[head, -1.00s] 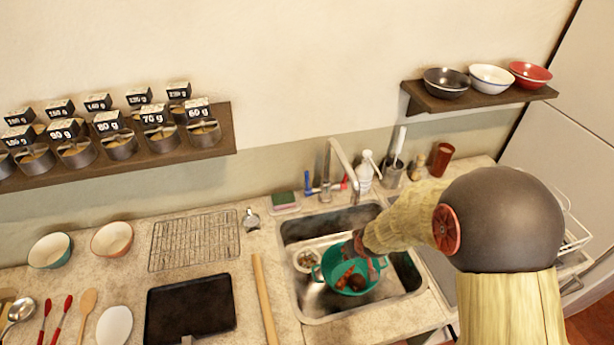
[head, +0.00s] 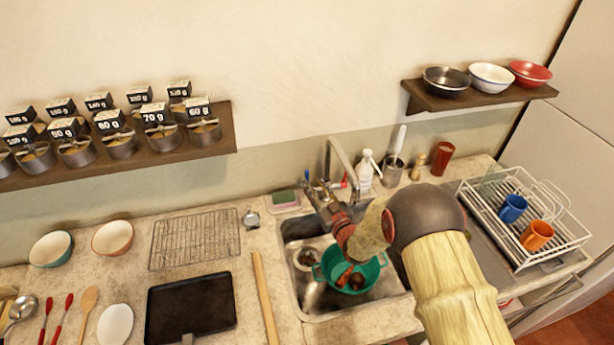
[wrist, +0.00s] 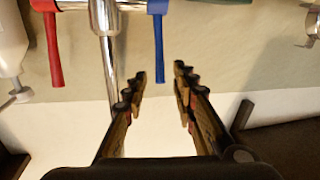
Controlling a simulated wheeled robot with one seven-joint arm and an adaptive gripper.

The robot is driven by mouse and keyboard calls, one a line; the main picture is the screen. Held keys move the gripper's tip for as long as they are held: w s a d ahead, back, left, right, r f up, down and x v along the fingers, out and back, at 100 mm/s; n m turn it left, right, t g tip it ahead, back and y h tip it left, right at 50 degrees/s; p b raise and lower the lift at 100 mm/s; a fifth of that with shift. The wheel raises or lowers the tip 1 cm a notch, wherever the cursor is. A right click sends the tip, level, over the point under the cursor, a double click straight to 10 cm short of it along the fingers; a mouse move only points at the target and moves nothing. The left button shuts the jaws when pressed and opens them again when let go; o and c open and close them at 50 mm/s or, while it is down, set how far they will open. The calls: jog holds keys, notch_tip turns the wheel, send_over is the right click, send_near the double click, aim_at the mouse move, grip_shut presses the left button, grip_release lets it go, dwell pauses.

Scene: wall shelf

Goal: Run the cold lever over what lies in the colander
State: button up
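The tap (head: 343,160) stands behind the sink, with a blue lever (wrist: 158,45) and a red lever (wrist: 53,50) hanging either side of its post in the wrist view. The blue lever also shows in the head view (head: 307,176), at the tap's left. My gripper (wrist: 160,85) is open and empty, its fingertips just short of the blue lever and apart from it. In the head view my gripper (head: 318,193) is over the sink's back edge. The teal colander (head: 374,272) sits in the sink, holding orange-red and dark brown pieces, partly hidden by my arm. No water shows from the spout.
A dish rack (head: 530,215) with mugs is at the right.

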aim_at(308, 177)
jog(key=x, duration=0.5)
jog(key=shift+w+a, duration=0.15)
jog(key=shift+w, duration=0.25)
jog(key=shift+c, duration=1.2)
jog(key=c, duration=0.4)
grip_shut()
